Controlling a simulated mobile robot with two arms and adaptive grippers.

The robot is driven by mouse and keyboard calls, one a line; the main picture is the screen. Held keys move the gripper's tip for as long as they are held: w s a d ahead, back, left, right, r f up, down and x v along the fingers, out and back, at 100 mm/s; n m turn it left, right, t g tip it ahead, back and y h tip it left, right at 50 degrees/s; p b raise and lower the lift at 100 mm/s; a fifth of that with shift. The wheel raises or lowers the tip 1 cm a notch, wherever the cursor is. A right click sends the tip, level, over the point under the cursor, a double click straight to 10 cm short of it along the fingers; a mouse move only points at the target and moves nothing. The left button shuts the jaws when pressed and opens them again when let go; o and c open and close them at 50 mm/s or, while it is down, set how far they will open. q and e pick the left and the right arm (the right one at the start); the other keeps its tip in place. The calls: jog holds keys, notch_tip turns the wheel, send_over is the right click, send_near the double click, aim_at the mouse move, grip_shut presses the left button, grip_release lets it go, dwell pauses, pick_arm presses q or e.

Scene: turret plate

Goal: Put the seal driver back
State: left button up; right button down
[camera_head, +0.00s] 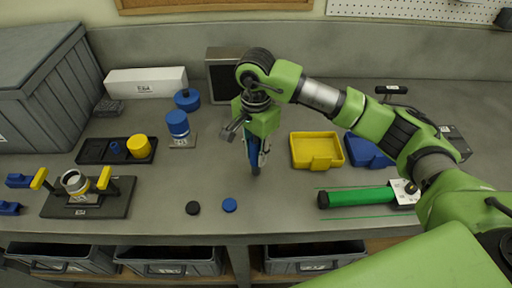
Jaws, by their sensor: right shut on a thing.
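My right gripper (257,150) points down over the middle of the bench and is shut on a slim blue piece with a dark lower end (254,164). This piece may be the seal driver; the fingers hide much of it, and I cannot tell whether its tip touches the bench. A blue cylinder (177,123) stands on a small plate behind. My left gripper is not in view.
A dark fixture (118,204) with yellow-handled clamps holds a metal ring at front left. Black (193,208) and blue (229,205) discs lie in front. Yellow (316,151) and blue (366,153) bins and a green cylinder (357,197) are right. A grey crate (45,95) stands back left.

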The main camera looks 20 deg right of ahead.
jog(key=shift+f, duration=0.25)
jog(key=shift+f+b, duration=0.25)
jog(key=shift+b, duration=0.2)
jog(key=c, duration=1.7)
grip_release()
jog(key=shift+r, duration=0.1)
